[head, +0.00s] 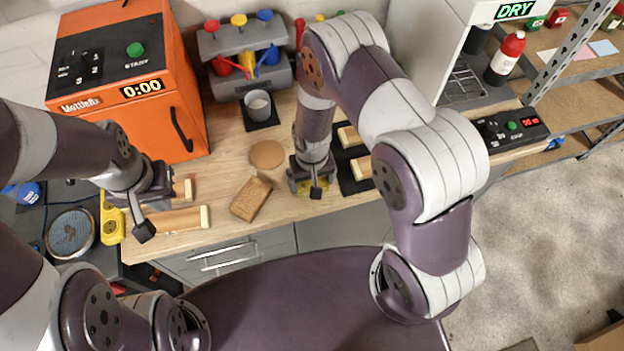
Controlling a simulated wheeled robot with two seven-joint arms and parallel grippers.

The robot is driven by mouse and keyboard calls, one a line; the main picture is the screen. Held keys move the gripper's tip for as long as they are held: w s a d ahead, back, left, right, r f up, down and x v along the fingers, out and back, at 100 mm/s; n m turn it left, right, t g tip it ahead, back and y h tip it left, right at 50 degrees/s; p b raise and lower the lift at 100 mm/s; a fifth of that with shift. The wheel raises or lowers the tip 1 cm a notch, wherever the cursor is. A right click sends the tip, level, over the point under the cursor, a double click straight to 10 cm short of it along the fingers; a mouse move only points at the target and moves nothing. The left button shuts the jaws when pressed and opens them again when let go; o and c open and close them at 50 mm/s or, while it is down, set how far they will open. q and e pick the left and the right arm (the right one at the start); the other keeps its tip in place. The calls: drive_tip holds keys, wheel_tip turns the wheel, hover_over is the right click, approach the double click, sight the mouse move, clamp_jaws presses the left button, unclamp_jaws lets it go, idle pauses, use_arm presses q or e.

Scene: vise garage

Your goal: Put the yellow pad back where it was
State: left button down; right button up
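A yellow patch, which looks like the yellow pad (304,188), shows beneath my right gripper (314,190) on the wooden bench. The gripper and wrist hide most of it. I cannot tell whether the fingers are closed on it or whether it touches the bench. Just right of it lies a black tray (347,184) with cream-and-tan blocks (361,168). My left gripper (146,212) hangs over the bench's left end, beside wooden blocks with cream ends (180,220). One dark fingertip shows clearly; the other is unclear, and I see nothing held.
A brown sponge-like block (251,198) and a round tan disc (267,154) lie mid-bench. Behind stand an orange oven (130,85), a cup on a black mat (258,105) and a grey tool rack (240,40). A yellow device (111,222) lies far left. A control box (510,128) sits right.

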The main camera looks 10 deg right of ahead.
drive_tip(key=shift+f, duration=0.6)
drive_tip(key=shift+a+f, duration=0.1)
drive_tip(key=shift+f, duration=0.15)
drive_tip(key=shift+w+f, duration=0.1)
drive_tip(key=shift+f, duration=0.1)
drive_tip(key=o, duration=0.7)
drive_tip(key=shift+c, duration=0.2)
